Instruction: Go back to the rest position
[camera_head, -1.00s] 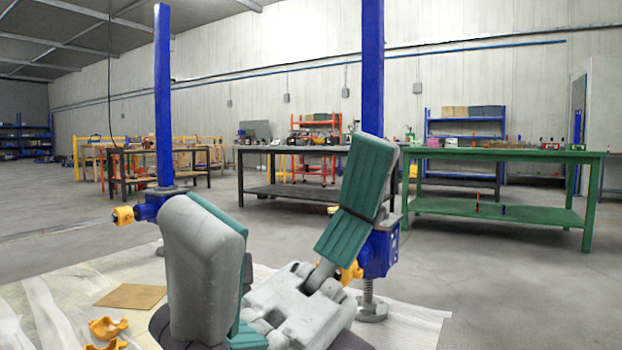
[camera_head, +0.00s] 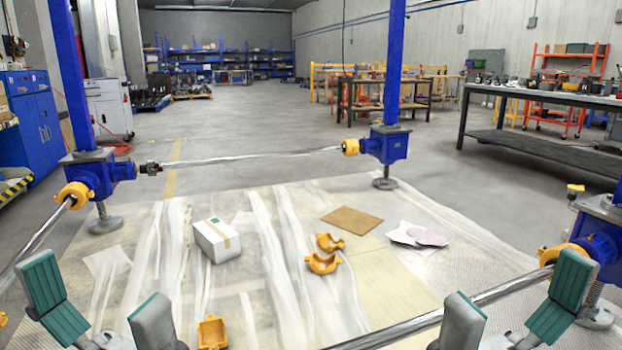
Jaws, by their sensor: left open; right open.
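My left gripper (camera_head: 98,290) is at the bottom left of the head view, its two green-padded fingers wide apart and nothing between them. My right gripper (camera_head: 516,290) is at the bottom right, also open. A metal shaft (camera_head: 484,297) passes behind the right gripper's fingers in the picture; I cannot tell whether they touch. It runs to a yellow cover (camera_head: 553,254) on the right blue screw jack (camera_head: 598,228). The left screw jack (camera_head: 90,174) and far screw jack (camera_head: 386,146) stand upright, with a shaft (camera_head: 250,157) between them.
Loose yellow half covers (camera_head: 322,263) and (camera_head: 212,332), a white box (camera_head: 217,240) and a brown sheet (camera_head: 352,220) lie on the plastic-covered floor. Another shaft (camera_head: 40,238) slopes down from the left jack. A dark workbench (camera_head: 540,96) is at the right. Open floor lies beyond the jacks.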

